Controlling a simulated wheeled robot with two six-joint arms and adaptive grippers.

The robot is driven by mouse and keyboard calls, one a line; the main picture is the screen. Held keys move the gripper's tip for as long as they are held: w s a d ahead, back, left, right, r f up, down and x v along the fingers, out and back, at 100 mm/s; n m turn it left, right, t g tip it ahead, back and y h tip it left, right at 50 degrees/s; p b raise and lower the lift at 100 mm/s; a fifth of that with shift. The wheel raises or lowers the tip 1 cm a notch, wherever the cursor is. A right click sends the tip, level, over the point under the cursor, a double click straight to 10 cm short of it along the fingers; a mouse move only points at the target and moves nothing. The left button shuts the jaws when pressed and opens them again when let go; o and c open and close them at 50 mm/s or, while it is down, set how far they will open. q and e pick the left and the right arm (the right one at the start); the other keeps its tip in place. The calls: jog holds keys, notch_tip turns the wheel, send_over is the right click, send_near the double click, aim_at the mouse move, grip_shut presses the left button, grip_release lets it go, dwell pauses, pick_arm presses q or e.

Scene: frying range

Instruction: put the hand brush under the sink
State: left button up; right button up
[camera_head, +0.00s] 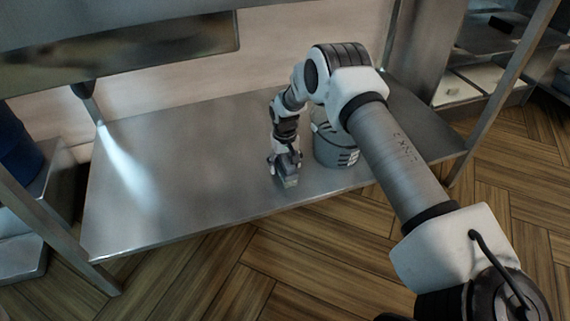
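The lower steel shelf (190,175) lies under the steel sink (150,45). My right gripper (287,173) points down, low over the front part of this shelf, left of a grey bucket. A small grey-green piece (291,183) shows at its fingertips. It may be part of the hand brush, but it is too small to tell, and so is whether the fingers are closed on it. No other hand brush is clearly seen. My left gripper is out of view.
The grey bucket (334,152) stands on the shelf, partly hidden by my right arm. The shelf's left half is clear. Steel legs (500,95) stand at the right. A blue container (15,145) is at the far left. The wood floor in front is clear.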

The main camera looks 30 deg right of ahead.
aim_at(285, 157)
notch_tip(285, 157, up, 8)
jog(key=p, duration=0.4)
jog(key=shift+f, duration=0.1)
